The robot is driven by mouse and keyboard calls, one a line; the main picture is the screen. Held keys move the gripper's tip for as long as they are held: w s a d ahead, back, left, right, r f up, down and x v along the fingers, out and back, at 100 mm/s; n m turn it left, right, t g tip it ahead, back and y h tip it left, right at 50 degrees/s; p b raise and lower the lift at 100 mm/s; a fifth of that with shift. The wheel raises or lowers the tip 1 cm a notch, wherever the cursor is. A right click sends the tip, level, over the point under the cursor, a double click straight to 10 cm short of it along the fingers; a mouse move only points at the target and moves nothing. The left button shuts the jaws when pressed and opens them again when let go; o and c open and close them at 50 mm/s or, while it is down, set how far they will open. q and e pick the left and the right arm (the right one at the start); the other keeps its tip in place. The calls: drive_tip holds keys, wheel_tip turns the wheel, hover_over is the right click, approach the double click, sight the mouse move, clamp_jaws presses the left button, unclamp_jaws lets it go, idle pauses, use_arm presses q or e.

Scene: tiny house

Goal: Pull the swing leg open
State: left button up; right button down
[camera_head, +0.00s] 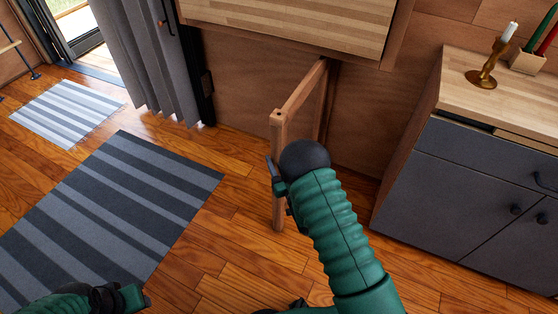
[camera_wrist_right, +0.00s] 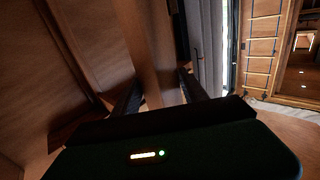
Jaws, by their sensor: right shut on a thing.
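The swing leg (camera_head: 278,140) is a wooden frame under the wall-mounted folding table (camera_head: 300,25). It stands out from the wood wall at an angle, with its outer post toward me. My right gripper (camera_head: 273,178) is at the middle of that outer post, partly hidden by my dark wrist. In the right wrist view, the post (camera_wrist_right: 158,55) runs between the two dark fingers of the right gripper (camera_wrist_right: 160,88), which is shut on it. My left gripper (camera_head: 132,296) is low at the left, and its fingers are unclear.
A dark grey cabinet (camera_head: 450,190) with a wooden top stands at the right, bearing a candle holder (camera_head: 486,70). A striped rug (camera_head: 110,200) lies on the floor at the left. A grey curtain (camera_head: 150,65) hangs behind. Wood floor (camera_head: 225,235) is clear left of the leg.

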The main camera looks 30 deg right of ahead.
drive_tip(key=shift+s+d+r+h, duration=0.1)
drive_tip(key=shift+d+h, duration=0.2)
drive_tip(key=shift+d, duration=0.3)
drive_tip(key=c, duration=0.9)
unclamp_jaws()
use_arm(q)
drive_tip(key=shift+d, duration=0.2)
use_arm(e)
drive_tip(key=shift+d, duration=0.15)
use_arm(q)
drive_tip(key=shift+a, duration=0.1)
use_arm(e)
drive_tip(key=shift+a, duration=0.2)
